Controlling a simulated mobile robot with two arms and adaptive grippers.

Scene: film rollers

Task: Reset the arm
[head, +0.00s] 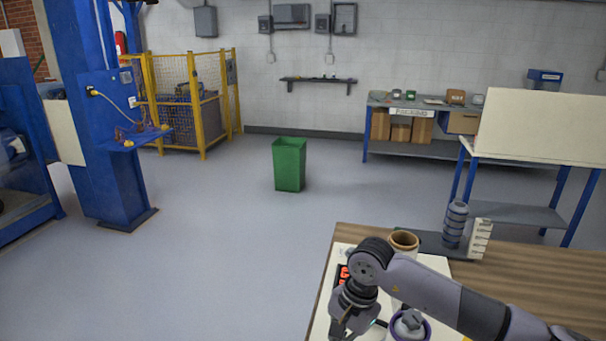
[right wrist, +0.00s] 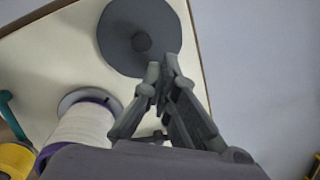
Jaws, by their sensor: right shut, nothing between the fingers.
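My right arm reaches in from the lower right of the head view, over the wooden table (head: 540,275). My right gripper (head: 343,330) is low in that view, partly cut off by the bottom edge. In the right wrist view its fingers (right wrist: 162,75) are together and empty. They show in front of a dark grey disc (right wrist: 118,38) with a round hub; I cannot tell whether they touch it. My left gripper is not in view.
A brown cardboard tube (head: 404,240) stands behind my arm. A stack of grey-blue rollers (head: 455,224) and a white notched holder (head: 480,239) stand right of it. A green bin (head: 289,165) is on the open floor; a packing bench (head: 425,148) is at the back.

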